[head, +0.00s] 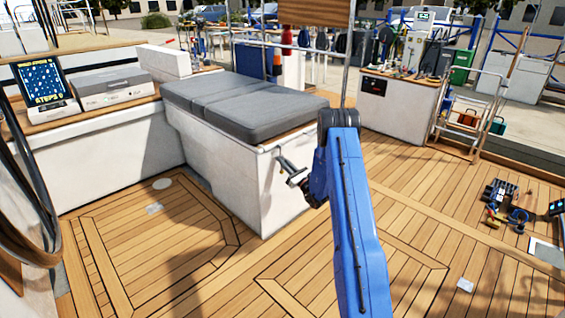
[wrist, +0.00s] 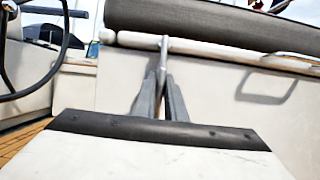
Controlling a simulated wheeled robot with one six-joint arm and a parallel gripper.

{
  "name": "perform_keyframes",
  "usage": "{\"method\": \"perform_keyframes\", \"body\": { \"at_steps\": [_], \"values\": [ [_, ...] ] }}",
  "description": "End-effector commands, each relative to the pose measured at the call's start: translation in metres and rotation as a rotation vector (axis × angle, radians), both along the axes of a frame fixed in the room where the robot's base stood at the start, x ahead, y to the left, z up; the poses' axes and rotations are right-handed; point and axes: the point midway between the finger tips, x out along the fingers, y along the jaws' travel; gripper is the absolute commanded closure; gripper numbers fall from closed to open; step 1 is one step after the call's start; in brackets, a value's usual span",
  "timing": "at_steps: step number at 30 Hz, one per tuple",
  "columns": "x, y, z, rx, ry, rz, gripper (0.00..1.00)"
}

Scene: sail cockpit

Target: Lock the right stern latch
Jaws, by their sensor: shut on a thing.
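A thin grey metal lever, which looks like the latch (wrist: 164,46), stands upright on the white side of the bench locker in the wrist view. Its top reaches the pale rim under the grey cushion. My gripper (wrist: 163,84) is shut on its lower part, a dark finger on each side. In the head view my gripper (head: 282,161) is at the front corner of the bench locker (head: 216,165), just below the cushion edge. The latch is too small to make out clearly there.
A grey cushion (head: 240,106) covers the bench top. A dark wheel rim (wrist: 40,45) is at the left in the wrist view. The teak deck (head: 130,235) is clear in front of the bench. Several small tools (head: 505,205) lie on the deck at the right.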

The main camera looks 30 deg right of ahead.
Motion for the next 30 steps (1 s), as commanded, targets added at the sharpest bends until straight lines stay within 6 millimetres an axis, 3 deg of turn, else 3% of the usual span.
{"method": "perform_keyframes", "body": {
  "at_steps": [1,3,4,17,30],
  "values": [
    [0.0,0.0,-0.002,0.001,0.004,0.0,1.0],
    [0.0,0.0,-0.002,0.001,0.004,0.0,0.77],
    [0.0,0.0,-0.002,0.001,0.004,0.0,0.72],
    [-0.007,-0.003,-0.004,0.0,0.002,-0.001,0.72],
    [-0.078,-0.026,-0.036,0.002,0.004,-0.002,0.72]
  ]
}}
